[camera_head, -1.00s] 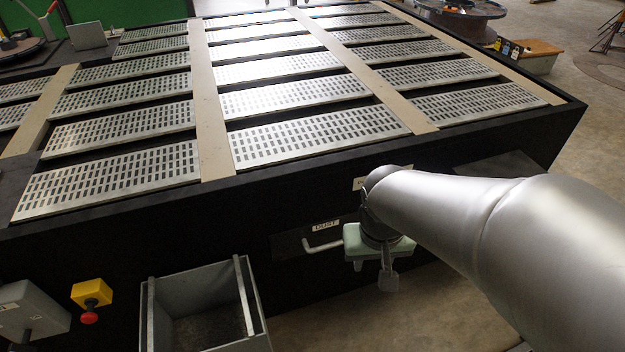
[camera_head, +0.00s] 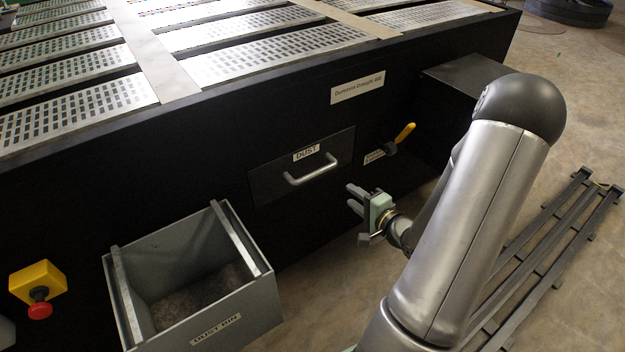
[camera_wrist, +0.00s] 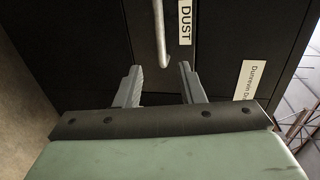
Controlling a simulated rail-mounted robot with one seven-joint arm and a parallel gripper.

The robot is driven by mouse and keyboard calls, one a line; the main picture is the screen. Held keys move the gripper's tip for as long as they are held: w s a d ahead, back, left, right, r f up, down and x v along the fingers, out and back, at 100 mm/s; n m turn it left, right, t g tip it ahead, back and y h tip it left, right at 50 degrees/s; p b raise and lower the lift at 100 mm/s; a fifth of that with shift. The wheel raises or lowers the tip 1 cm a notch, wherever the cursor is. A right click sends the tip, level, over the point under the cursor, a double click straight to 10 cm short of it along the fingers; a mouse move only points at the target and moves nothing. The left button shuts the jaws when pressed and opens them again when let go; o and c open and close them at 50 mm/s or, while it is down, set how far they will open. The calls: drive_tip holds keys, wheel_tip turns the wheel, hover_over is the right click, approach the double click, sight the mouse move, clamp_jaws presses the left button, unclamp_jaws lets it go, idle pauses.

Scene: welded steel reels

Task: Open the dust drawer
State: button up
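The dust drawer (camera_head: 270,181) is a dark panel in the black side of the bench, with a white "DUST" label (camera_head: 306,153) and a pale bar handle (camera_head: 312,171). The drawer front looks flush with the bench side. My gripper (camera_head: 353,199) is to the right of the handle and a little below it, apart from it. In the wrist view my gripper (camera_wrist: 160,85) has its two fingers spread with nothing between them. The handle (camera_wrist: 161,35) lies ahead of the gap between the fingertips, nearer the left one.
A grey open dust bin (camera_head: 215,335) stands at the lower left, with dark dust inside. A yellow-handled lever (camera_head: 404,133) sticks out right of the drawer. A yellow box with a red button (camera_head: 38,285) is far left. A dark slatted rack (camera_head: 560,230) lies on the floor at right.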

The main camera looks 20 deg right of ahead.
sight(320, 173)
drive_tip(key=b+x, duration=0.3)
drive_tip(key=x, duration=1.3)
drive_tip(key=shift+w+a, duration=0.15)
drive_tip(key=shift+w, duration=0.2)
clamp_jaws()
